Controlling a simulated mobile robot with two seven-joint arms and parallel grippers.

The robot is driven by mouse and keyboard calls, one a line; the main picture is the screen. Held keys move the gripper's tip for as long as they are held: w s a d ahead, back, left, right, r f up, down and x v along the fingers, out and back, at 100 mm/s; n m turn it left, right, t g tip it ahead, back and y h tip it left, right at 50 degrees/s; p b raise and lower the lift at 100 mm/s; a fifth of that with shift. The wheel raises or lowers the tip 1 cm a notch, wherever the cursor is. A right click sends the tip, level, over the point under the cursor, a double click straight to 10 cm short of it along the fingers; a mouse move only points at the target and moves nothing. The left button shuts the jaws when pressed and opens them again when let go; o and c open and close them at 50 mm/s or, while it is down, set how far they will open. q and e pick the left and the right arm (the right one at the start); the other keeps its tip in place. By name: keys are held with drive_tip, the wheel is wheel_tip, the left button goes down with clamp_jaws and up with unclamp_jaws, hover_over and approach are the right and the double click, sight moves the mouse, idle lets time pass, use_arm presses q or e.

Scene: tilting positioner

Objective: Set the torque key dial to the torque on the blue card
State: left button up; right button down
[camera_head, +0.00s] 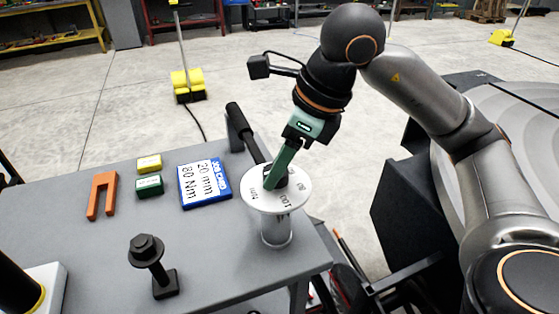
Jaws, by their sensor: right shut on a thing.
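The blue-edged job card (205,183) lies on the grey table and reads "20 mm" and "80 Nm". The white round dial (290,200) sits on a short white post at the table's right side. It carries printed marks, one reading "100"; the others are hard to read. A black-handled bar (242,125), which looks like the torque key, slants behind the dial. My right gripper (271,182) reaches down over the dial and is shut on the dark knob (296,180) at its middle. The fingers partly hide the knob and its setting. My left gripper is not in view.
An orange fork-shaped piece (103,194), a yellow block (149,163) and a green block (149,186) lie left of the card. A black bolt-like part (148,255) stands near the front. The table's right edge (318,240) is close to the dial.

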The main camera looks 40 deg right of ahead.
drive_tip(key=shift+m+h, duration=0.3)
drive_tip(key=shift+m, duration=0.6)
drive_tip(key=m+h, duration=0.1)
drive_tip(key=m, duration=0.1)
drive_tip(key=shift+a+m+t, duration=0.15)
drive_tip(key=shift+m+t, duration=0.15)
drive_tip(key=shift+t, duration=0.1)
drive_tip(key=shift+s+m+h+p, duration=0.1)
drive_tip(key=shift+m+h+p, duration=0.3)
drive_tip(key=shift+m, duration=0.9)
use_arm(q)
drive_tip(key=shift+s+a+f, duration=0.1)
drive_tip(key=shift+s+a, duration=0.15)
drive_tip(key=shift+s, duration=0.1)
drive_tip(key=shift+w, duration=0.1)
use_arm(e)
drive_tip(key=shift+m, duration=0.3)
drive_tip(key=shift+c, duration=1.5)
unclamp_jaws()
